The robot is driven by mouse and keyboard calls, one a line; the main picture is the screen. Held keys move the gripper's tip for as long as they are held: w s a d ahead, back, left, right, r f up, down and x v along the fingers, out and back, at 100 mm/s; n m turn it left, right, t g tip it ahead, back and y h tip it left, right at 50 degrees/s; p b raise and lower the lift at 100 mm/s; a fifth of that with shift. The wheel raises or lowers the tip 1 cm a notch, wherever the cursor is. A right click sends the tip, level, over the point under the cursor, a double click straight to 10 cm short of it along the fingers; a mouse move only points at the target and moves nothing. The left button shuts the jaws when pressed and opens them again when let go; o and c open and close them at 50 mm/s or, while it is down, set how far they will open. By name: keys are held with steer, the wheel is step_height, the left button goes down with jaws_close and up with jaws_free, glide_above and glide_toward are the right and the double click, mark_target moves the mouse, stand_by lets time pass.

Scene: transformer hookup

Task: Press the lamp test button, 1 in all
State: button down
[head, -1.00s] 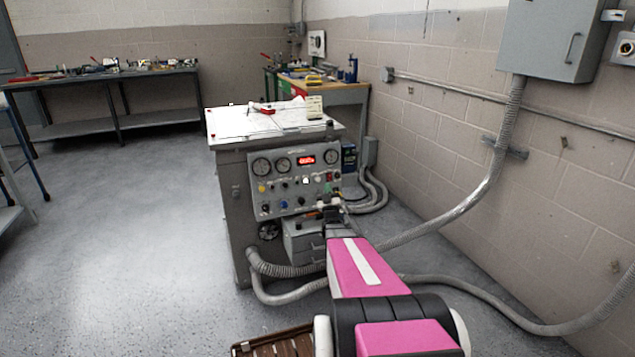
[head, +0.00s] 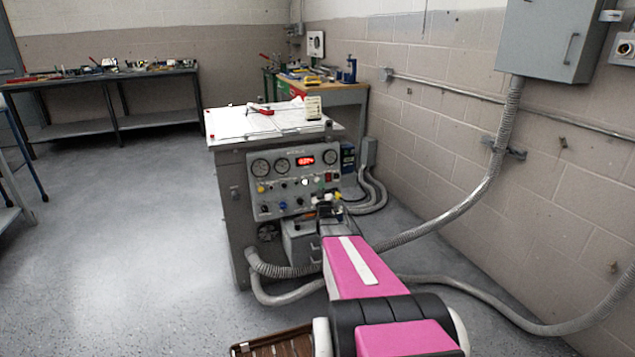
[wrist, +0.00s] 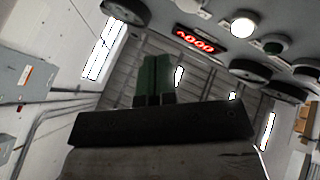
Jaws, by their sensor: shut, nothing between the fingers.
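The grey control panel (head: 290,180) on the front of the test bench has gauges, a red digital display (head: 305,160) and several small coloured knobs and buttons. A white lit round piece (head: 305,182) sits mid-panel; it also shows bright in the wrist view (wrist: 243,23). I cannot read the labels, so I cannot tell which control is the lamp test button. My gripper (head: 325,200) is at the panel's lower right and hides some controls there. In the wrist view its green fingers (wrist: 155,75) are together and empty, below the panel face; contact is not visible.
Papers and a red tool (head: 262,109) lie on the bench top (head: 225,125). A grey box (head: 302,242) and flexible conduits (head: 285,270) are below the panel. A block wall (head: 540,190) is on the right. The floor at left is clear.

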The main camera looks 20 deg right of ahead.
steer(key=shift+w+f, duration=0.15)
steer(key=shift+w, duration=0.6)
steer(key=shift+w+f, duration=0.1)
steer(key=shift+w, duration=0.6)
steer(key=shift+w, duration=0.15)
stand_by(0.8)
steer(key=shift+w, duration=0.25)
steer(key=shift+w+f, duration=0.15)
steer(key=shift+w, duration=0.25)
stand_by(0.8)
stand_by(0.3)
steer(key=shift+s, duration=0.85)
steer(key=s, duration=0.2)
steer(key=s+r, duration=0.1)
steer(key=s, duration=0.2)
steer(key=shift+r, duration=0.1)
